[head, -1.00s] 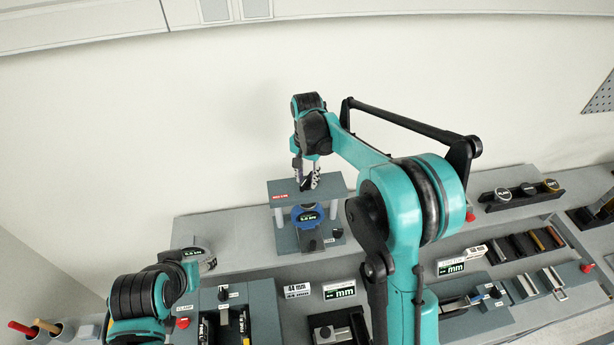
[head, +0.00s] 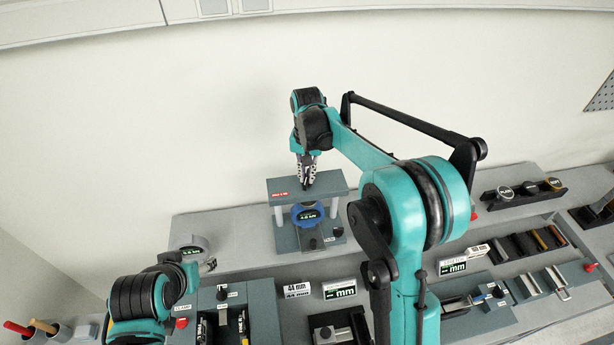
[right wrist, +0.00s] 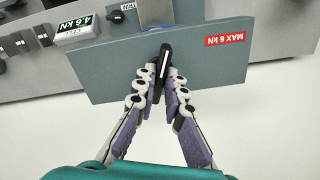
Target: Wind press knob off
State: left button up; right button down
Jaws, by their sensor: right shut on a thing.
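In the right wrist view, the black press knob (right wrist: 165,60) with a white line sits at the plate's top. My right gripper (head: 307,184) is above the plate. In the wrist view, its two fingers (right wrist: 162,82) are closed around the knob from both sides. A readout (right wrist: 75,30) there shows 4.6 kN. My left arm is at lower left; its gripper (head: 208,265) is small and its jaws are unclear.
A row of knobs on a black rack (head: 523,194) lies at the right back. Dark and coloured bars (head: 525,245) lie in a recess at right. Sign plates reading mm (head: 340,289) stand at the front. Tool handles (head: 20,328) stand at far left.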

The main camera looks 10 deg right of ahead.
aim_at(307, 176)
jog(key=n+b, duration=0.1)
jog(key=n, duration=0.2)
jog(key=shift+n, duration=0.4)
jog(key=shift+n+b, duration=0.55)
jog(key=shift+n, duration=1.15)
jog(key=shift+r, duration=0.1)
jog(key=c, duration=1.6)
grip_release()
notch_tip(307, 176, up, 12)
